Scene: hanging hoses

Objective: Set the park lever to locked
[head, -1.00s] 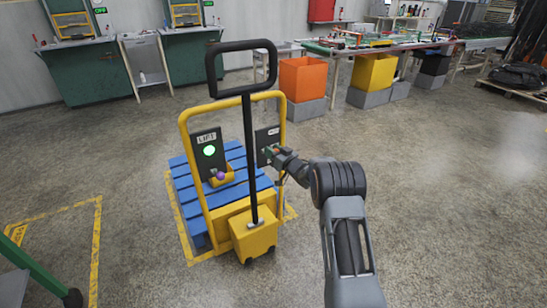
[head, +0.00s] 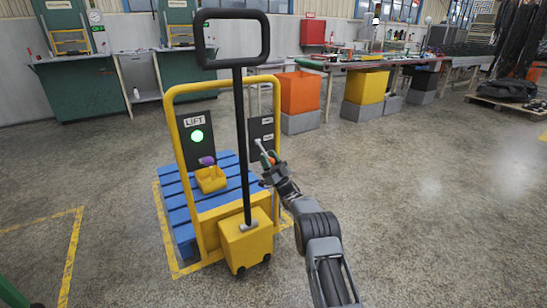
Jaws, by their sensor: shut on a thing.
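The yellow pallet truck (head: 247,242) stands with a black loop handle (head: 239,108) upright at its front. A dark plate (head: 262,128) with small pale labels, too small to read, is on the right of its yellow frame. A pale metal lever (head: 259,146) slopes from this plate down to the right, with orange and green near its end. My gripper (head: 268,163) is at that lower end and is shut on the lever. The fingertips are small and partly merge with the lever's end. On the left, a plate marked LIFT (head: 196,136) has a lit green light.
Blue slats (head: 177,207) lie behind the frame, with a yellow holder (head: 211,180) and a purple knob (head: 207,160) above them. Yellow floor lines surround the truck. Orange (head: 299,93) and yellow (head: 365,87) bins stand behind. The floor at right is clear.

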